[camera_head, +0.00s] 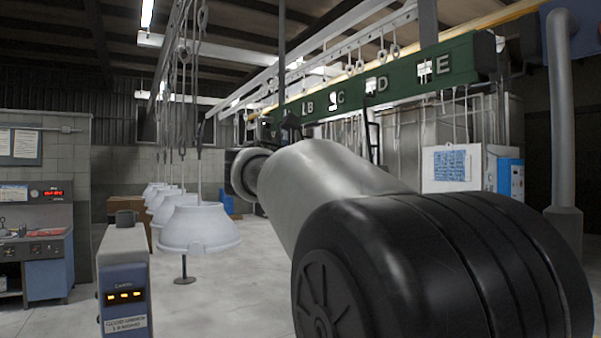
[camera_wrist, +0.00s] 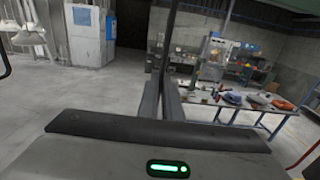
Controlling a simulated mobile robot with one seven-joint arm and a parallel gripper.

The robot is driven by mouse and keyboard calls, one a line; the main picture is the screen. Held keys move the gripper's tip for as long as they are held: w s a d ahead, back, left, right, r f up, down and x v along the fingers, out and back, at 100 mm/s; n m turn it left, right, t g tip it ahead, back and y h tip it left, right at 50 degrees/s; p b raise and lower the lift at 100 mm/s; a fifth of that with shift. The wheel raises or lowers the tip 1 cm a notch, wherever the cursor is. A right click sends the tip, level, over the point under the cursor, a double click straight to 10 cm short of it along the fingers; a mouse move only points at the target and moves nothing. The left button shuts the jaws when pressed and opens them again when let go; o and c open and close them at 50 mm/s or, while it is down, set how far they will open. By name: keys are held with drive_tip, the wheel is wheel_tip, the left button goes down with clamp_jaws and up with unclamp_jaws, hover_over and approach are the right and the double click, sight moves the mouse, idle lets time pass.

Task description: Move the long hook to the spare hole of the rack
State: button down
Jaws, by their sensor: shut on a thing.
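The rack is a green beam (camera_head: 400,82) high in the head view, with white letters and small square holes; light shows through openings beside D and E. I cannot tell for sure which hole is the spare one. My gripper (camera_wrist: 162,92) is in the wrist view, its two grey fingers close together. It is shut on a thin dark upright rod, the long hook (camera_wrist: 168,40), which runs up out of the picture. The hook's ends are out of that view. In the head view my own arm hides the gripper and part of the rack's lower left.
White hoods (camera_head: 200,228) hang in a row at left on thin lines. A grey and blue control post (camera_head: 123,280) stands at lower left. A white and blue cabinet (camera_head: 470,170) stands behind the rack. A cluttered table (camera_wrist: 240,105) is at right in the wrist view. Open floor lies between.

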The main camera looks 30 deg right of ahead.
drive_tip(key=shift+r+p, duration=1.25)
drive_tip(key=shift+r, duration=0.05)
drive_tip(key=shift+a, duration=0.2)
drive_tip(key=shift+s+a+p, duration=0.15)
drive_tip(key=shift+a+p, duration=0.2)
drive_tip(key=shift+a, duration=1.35)
drive_tip(key=a, duration=0.9)
drive_tip(key=shift+s+a+r, duration=0.2)
drive_tip(key=shift+s+a, duration=0.2)
